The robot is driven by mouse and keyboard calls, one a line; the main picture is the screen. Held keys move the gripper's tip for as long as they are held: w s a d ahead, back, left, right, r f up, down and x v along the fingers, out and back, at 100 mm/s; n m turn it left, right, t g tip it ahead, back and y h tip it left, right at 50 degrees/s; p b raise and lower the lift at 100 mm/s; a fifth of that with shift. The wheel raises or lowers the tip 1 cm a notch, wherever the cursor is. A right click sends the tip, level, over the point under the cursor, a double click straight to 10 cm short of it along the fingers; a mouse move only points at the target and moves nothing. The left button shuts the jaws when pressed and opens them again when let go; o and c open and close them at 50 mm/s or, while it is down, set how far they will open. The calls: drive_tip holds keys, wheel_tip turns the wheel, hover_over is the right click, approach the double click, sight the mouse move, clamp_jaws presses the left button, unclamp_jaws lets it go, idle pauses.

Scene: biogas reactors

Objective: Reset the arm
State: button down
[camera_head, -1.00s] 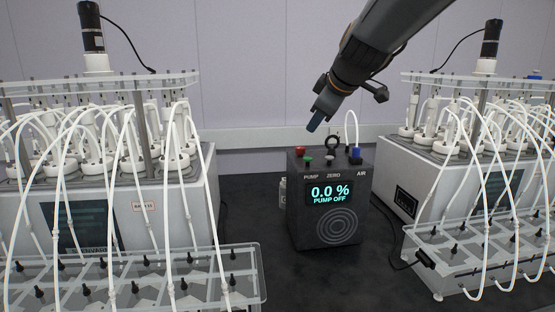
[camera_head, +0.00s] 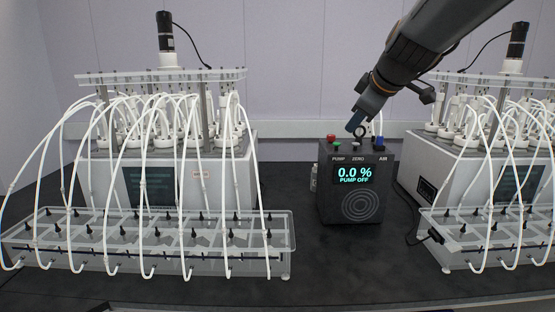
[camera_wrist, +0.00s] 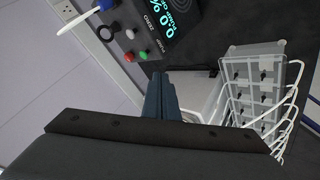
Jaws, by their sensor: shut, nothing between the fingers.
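My gripper (camera_head: 356,124) hangs from my arm at the upper right of the head view, in front of or above the top of the black pump box (camera_head: 352,205). Its fingers are closed together with nothing between them, as the wrist view (camera_wrist: 161,95) also shows. The box's screen reads 0.0 % and PUMP OFF. Its red, green and grey buttons sit on the top, with labels PUMP, ZERO and AIR. In the wrist view the box (camera_wrist: 185,15) appears turned on its side at the top. I cannot tell the exact gap between fingertips and box.
A left reactor (camera_head: 190,180) with white tubes stands behind a clear tray (camera_head: 150,262). A right reactor (camera_head: 415,165) and its tray (camera_head: 480,262) stand at the right. Dark bench (camera_head: 330,255) is bare in front of the box. A pale wall is behind.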

drive_tip(key=s+f+m+g+h, duration=0.2)
drive_tip(key=s+f+m+g, duration=0.6)
drive_tip(key=s+f, duration=2)
wheel_tip(320, 180, down, 3)
drive_tip(key=m, duration=0.3)
drive_tip(key=shift+r, duration=0.1)
